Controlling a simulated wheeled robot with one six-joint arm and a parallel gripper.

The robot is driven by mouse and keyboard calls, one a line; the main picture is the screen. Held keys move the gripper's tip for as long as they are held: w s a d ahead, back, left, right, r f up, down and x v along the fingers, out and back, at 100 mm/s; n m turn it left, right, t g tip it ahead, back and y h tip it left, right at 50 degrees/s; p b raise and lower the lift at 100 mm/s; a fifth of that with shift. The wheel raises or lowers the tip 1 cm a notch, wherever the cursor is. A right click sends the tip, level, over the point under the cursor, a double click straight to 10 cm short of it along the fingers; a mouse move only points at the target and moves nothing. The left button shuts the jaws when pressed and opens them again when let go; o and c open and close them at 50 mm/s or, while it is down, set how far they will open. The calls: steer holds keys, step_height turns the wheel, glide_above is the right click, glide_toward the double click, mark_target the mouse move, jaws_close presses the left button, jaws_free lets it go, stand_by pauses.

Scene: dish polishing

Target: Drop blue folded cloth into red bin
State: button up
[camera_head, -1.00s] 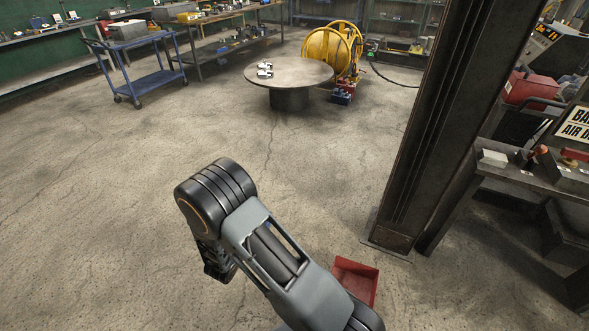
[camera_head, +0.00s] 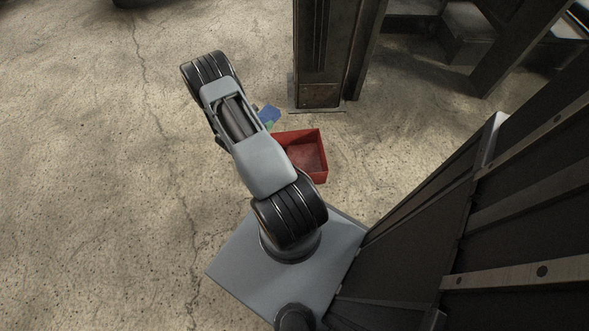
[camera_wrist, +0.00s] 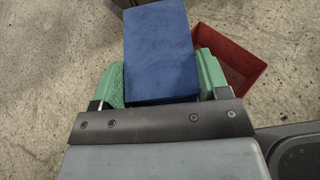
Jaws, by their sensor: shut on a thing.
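The blue folded cloth (camera_wrist: 160,48) is a flat blue block between the green fingers of my gripper (camera_wrist: 160,80) in the wrist view. My gripper is shut on it. In the head view the cloth (camera_head: 268,114) shows beside my arm, with a bit of green finger (camera_head: 270,126) by it; the arm hides the rest of the gripper. The red bin (camera_head: 318,150) is an open box on the floor, just right of and below the cloth in the picture. Its inside looks empty where visible; my arm hides its left part. The wrist view shows the bin (camera_wrist: 247,66) behind the right finger.
A dark steel column (camera_head: 320,95) stands on a base plate just beyond the bin. Dark bench legs and boxes are at the upper right. The concrete floor (camera_head: 90,150) to the left is clear.

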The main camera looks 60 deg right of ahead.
steer(key=s+d+f+m+g+b, duration=0.1)
steer(key=s+d+f+b, duration=0.2)
steer(key=f, duration=0.3)
steer(key=s+d+f+m+g+b, duration=0.1)
steer(key=s+d+f+b, duration=0.2)
steer(key=f+b, duration=0.2)
steer(key=s+d+f+g+b, duration=0.1)
steer(key=s+d+f+b, duration=0.2)
steer(key=f, duration=0.5)
steer(key=shift+f+m+b, duration=0.4)
steer(key=shift+b, duration=0.05)
steer(key=o, duration=1)
steer(key=shift+y, duration=0.3)
steer(key=p+v, duration=0.5)
steer(key=v, duration=0.9)
steer(key=shift+w+f, duration=0.15)
